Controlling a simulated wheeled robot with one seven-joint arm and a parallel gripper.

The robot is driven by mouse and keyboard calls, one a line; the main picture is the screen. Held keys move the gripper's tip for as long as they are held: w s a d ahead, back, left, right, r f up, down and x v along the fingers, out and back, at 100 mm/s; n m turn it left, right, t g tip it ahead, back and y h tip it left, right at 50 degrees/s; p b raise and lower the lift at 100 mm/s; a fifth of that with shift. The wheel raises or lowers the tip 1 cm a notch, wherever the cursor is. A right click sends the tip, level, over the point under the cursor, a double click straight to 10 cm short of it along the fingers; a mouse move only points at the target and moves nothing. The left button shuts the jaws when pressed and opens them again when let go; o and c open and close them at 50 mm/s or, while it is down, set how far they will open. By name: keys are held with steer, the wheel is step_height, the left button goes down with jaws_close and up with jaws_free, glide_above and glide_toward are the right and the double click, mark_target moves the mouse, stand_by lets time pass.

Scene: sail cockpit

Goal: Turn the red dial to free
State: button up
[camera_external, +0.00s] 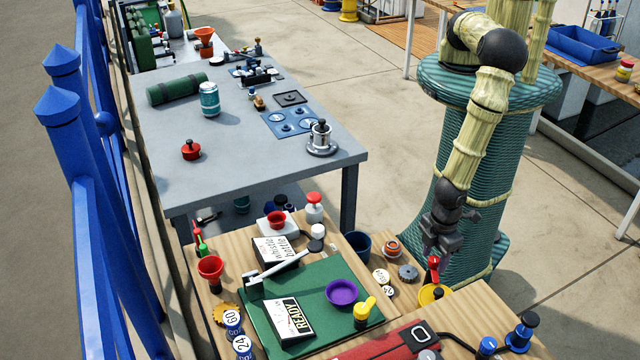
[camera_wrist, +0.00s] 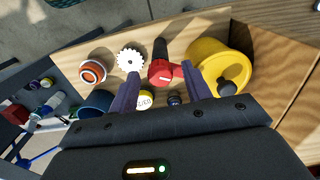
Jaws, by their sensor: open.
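The red dial (camera_external: 433,266) is a small red knob by the yellow round piece at the right of the wooden bench. In the wrist view my gripper (camera_wrist: 160,82) is open, one finger on each side of the red dial. I cannot tell whether either finger touches it. No "free" mark is readable.
A yellow round container (camera_wrist: 215,68) sits close right of the dial in the wrist view. A white toothed wheel (camera_wrist: 130,59) and an orange-and-white knob (camera_wrist: 94,72) stand to its left. A green mat (camera_external: 290,290) with a purple bowl (camera_external: 342,292) lies left of my gripper.

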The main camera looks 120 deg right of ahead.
steer(key=shift+c, duration=0.2)
steer(key=c, duration=1)
steer(key=shift+o, duration=0.2)
steer(key=shift+m, duration=0.4)
steer(key=m, duration=0.5)
steer(key=shift+b, duration=0.35)
steer(key=m, duration=0.4)
steer(key=shift+m, duration=0.3)
steer(key=shift+a, duration=0.1)
steer(key=shift+r, duration=0.1)
steer(key=o, duration=1)
